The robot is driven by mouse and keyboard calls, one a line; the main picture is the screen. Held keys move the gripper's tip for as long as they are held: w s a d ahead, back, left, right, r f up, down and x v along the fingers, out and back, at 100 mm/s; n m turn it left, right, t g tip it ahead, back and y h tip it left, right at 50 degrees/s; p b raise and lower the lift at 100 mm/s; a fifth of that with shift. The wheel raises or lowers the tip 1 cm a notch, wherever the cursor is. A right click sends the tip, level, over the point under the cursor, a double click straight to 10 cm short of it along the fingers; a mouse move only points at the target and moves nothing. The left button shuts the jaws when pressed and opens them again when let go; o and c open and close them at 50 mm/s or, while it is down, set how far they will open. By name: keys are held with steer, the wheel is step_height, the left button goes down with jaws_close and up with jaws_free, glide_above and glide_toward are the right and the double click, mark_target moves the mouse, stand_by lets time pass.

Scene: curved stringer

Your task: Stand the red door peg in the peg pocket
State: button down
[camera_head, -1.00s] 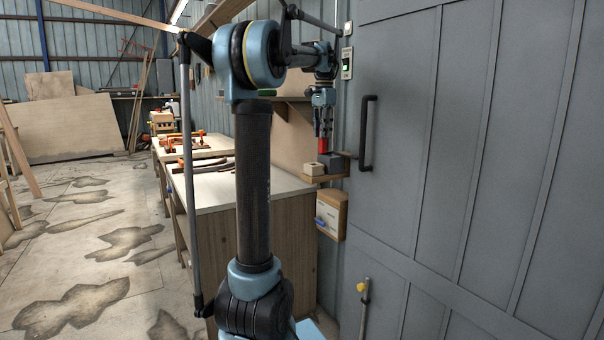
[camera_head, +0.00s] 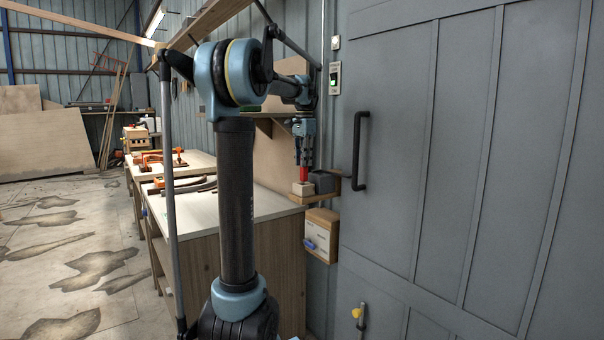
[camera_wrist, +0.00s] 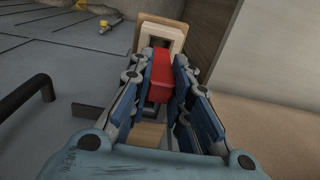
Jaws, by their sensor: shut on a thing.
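The red door peg (camera_head: 303,174) is upright in my gripper (camera_head: 304,164), which is shut on it. In the wrist view, the red peg (camera_wrist: 162,75) sits between the two fingers of my gripper (camera_wrist: 163,88). The peg pocket, a small pale wooden block (camera_head: 302,189), stands on a small wall shelf directly under the peg. The pocket also shows in the wrist view (camera_wrist: 174,36), with a dark opening beside the peg's end. The peg's lower end is at or just above the block's top; I cannot tell if it is inside.
A dark grey block (camera_head: 324,182) stands on the shelf (camera_head: 326,197) right of the pocket. The grey door (camera_head: 400,150) with its black handle (camera_head: 359,150) is close on the right. A wall box (camera_head: 321,236) hangs below, and a workbench (camera_head: 230,212) is at the left.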

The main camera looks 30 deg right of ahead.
mark_target(303, 169)
steer(key=shift+f, duration=2.05)
steer(key=c, duration=1.5)
jaws_free()
steer(key=shift+f, duration=0.1)
step_height(303, 169, up, 12)
steer(key=shift+r, duration=0.1)
